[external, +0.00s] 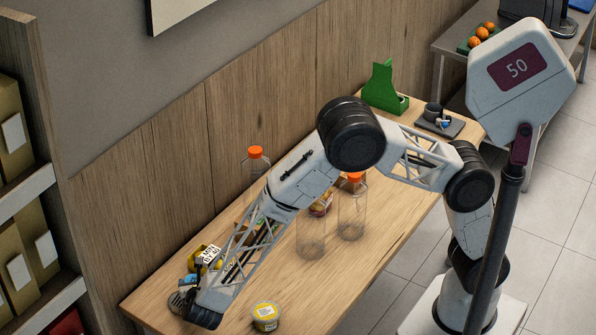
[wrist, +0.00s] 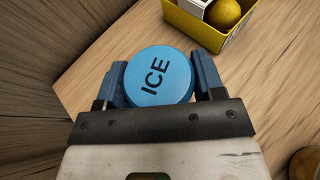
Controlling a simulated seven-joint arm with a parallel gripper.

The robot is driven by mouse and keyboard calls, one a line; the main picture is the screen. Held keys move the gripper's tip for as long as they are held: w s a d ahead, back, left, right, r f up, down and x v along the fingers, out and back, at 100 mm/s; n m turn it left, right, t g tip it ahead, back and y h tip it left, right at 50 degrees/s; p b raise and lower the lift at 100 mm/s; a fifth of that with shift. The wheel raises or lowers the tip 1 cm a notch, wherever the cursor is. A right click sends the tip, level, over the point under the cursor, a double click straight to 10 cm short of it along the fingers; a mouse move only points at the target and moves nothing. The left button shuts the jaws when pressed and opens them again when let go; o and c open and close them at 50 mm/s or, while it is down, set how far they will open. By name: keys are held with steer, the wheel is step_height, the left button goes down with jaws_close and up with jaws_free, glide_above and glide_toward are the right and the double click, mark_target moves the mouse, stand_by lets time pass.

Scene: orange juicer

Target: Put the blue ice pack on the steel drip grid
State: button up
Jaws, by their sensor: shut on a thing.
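The blue ice pack (wrist: 155,80) is a round disc marked ICE. In the wrist view it sits between the two blue fingers of my gripper (wrist: 160,68), which is shut on it. In the external view my gripper (external: 186,297) is low at the near left end of the wooden table, and a small bit of blue (external: 188,281) shows beside it. I cannot make out the steel drip grid for certain; a dark grey tray (external: 455,130) with a cup on it lies at the far end of the table. The wrist view shows no grid.
A yellow crate (wrist: 222,40) holding a lemon and a white box stands close by; it also shows in the external view (external: 196,258). A yellow-lidded tub (external: 265,317) is right of my gripper. Clear bottles with orange caps (external: 355,177) and a green stand (external: 382,88) stand farther along.

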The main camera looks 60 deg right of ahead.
steer(key=shift+w+a+f, duration=0.1)
steer(key=shift+w+a, duration=0.45)
steer(key=shift+w, duration=0.35)
steer(key=shift+w+a+f, duration=0.1)
steer(key=shift+w+a, duration=0.45)
steer(key=shift+w, duration=0.3)
steer(key=shift+f, duration=1.7)
steer(key=o, duration=1)
steer(key=shift+f, duration=0.15)
steer(key=shift+r, duration=0.2)
steer(key=v, duration=1.2)
steer(key=shift+s+f, duration=0.1)
